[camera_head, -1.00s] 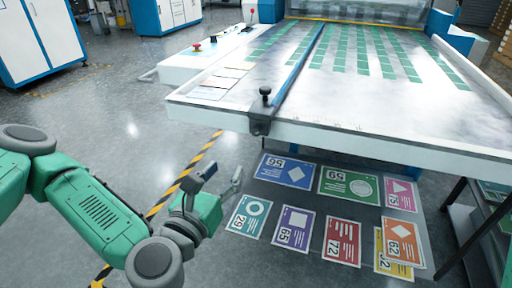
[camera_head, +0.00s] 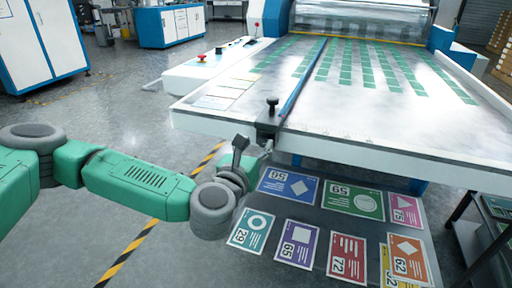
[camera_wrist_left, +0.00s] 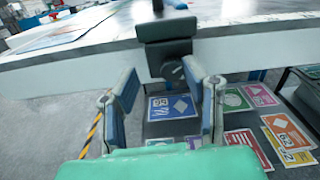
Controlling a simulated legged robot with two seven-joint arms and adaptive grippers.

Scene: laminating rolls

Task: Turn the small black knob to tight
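A black clamp (camera_head: 267,131) sits at the front edge of the white machine table, at the near end of a blue rail. A black knob (camera_head: 272,101) stands upright on top of it. In the left wrist view the clamp (camera_wrist_left: 166,48) hangs over the table edge, and a small round dark knob (camera_wrist_left: 174,71) shows low on its front. My left gripper (camera_head: 254,146) is just below and in front of the clamp. In the wrist view its fingers (camera_wrist_left: 160,72) are spread and empty, with the small knob between and beyond their tips. Contact cannot be told. My right gripper is out of view.
The white table (camera_head: 340,148) overhangs the floor. Several coloured number cards lie below it, among them a blue one (camera_head: 280,187). A dark rack (camera_head: 470,235) stands at the right. A control panel with a red button (camera_head: 202,57) is at the back left.

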